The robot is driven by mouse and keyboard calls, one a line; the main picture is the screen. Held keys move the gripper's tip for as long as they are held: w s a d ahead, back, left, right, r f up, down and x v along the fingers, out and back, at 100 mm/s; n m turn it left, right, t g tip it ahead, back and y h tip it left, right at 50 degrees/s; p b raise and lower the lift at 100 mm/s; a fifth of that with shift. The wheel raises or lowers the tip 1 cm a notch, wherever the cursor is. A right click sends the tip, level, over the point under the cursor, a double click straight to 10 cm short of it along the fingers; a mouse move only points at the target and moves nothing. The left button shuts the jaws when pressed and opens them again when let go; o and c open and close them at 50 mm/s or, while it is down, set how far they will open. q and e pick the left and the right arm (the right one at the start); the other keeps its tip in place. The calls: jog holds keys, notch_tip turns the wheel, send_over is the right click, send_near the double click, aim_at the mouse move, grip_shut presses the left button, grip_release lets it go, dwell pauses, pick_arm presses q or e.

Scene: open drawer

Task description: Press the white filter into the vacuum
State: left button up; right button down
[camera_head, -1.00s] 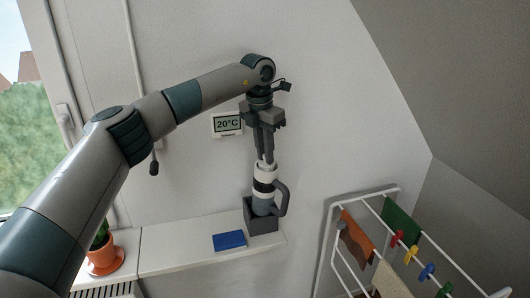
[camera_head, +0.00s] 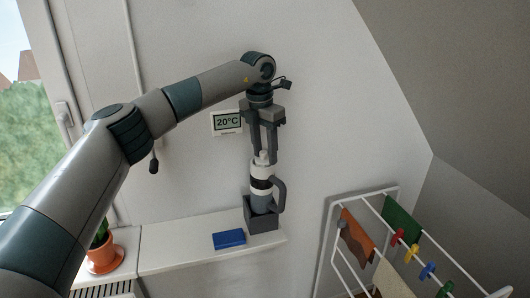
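The vacuum (camera_head: 264,203) is a grey body with a side handle, standing upright in a dark grey box-shaped holder (camera_head: 262,224) on the white shelf. The white filter (camera_head: 261,169) sits at its top, with a small light knob pointing up and a dark band below it. I cannot tell how deep the filter sits. My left gripper (camera_head: 265,155) points straight down above the vacuum. Its two fingers are apart, with the knob at their tips between them. I cannot tell whether they touch it. My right gripper is not in view.
A blue flat block (camera_head: 229,240) lies on the white shelf (camera_head: 180,257) left of the holder. A potted plant (camera_head: 104,258) stands further left. A 20°C display (camera_head: 227,122) hangs on the wall. A drying rack (camera_head: 330,232) with cloths stands at the right.

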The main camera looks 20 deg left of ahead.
pick_arm(q)
jog(key=shift+w+r, duration=0.1)
jog(key=shift+r, duration=0.3)
notch_tip(320, 180, up, 16)
jog(key=s+b, duration=0.2)
jog(key=b, duration=0.2)
jog(key=shift+a+r, duration=0.15)
jog(key=shift+a, duration=0.3)
